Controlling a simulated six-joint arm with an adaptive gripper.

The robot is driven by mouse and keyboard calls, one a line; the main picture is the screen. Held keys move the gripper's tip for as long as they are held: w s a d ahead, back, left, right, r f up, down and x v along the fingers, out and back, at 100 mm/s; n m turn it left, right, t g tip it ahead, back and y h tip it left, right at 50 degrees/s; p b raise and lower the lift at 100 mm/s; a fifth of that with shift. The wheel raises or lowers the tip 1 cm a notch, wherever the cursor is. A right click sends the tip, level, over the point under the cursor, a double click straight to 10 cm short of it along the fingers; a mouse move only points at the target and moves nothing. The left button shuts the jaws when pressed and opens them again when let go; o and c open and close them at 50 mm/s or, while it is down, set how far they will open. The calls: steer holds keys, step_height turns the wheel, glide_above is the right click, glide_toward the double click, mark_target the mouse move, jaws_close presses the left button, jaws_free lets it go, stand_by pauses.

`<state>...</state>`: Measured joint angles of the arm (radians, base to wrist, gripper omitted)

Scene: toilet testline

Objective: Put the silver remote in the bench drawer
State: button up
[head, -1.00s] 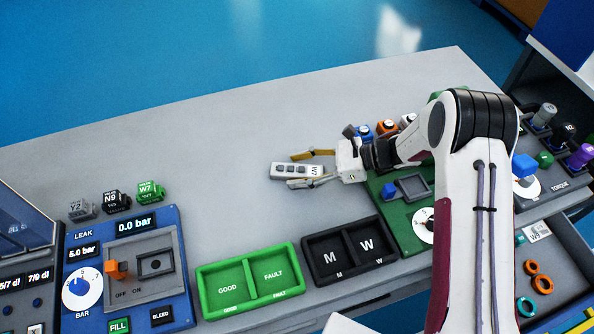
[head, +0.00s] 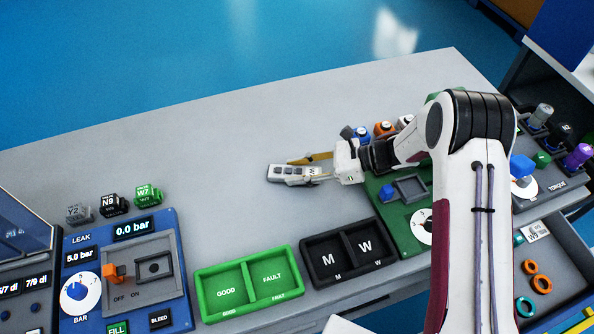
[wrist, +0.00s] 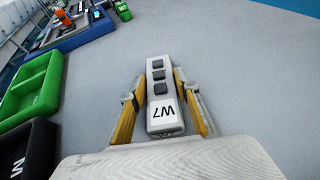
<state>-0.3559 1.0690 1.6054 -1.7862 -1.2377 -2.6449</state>
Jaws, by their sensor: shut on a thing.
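The silver remote (head: 289,174) lies on the grey bench top (head: 200,140), left of my arm in the head view. It has dark buttons and a white W7 label. My gripper (head: 310,168) is shut on it, with yellow-lined fingers on its two long sides. The wrist view shows the remote (wrist: 159,85) between the fingers, its far end sticking out past the tips. I cannot tell whether it still touches the bench. An open drawer (head: 562,262) shows at the lower right, holding orange and teal rings and a white labelled item; my arm hides part of that side.
A black two-part tray (head: 343,280) and a green GOOD/FAULT tray (head: 240,309) stand at the front edge. A blue leak panel (head: 75,262) is at the left. A green fixture board (head: 405,232) and several coloured parts stand by my arm. The bench's back middle is clear.

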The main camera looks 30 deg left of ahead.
mark_target(298, 172)
step_height(298, 172, up, 10)
stand_by(0.7)
stand_by(0.8)
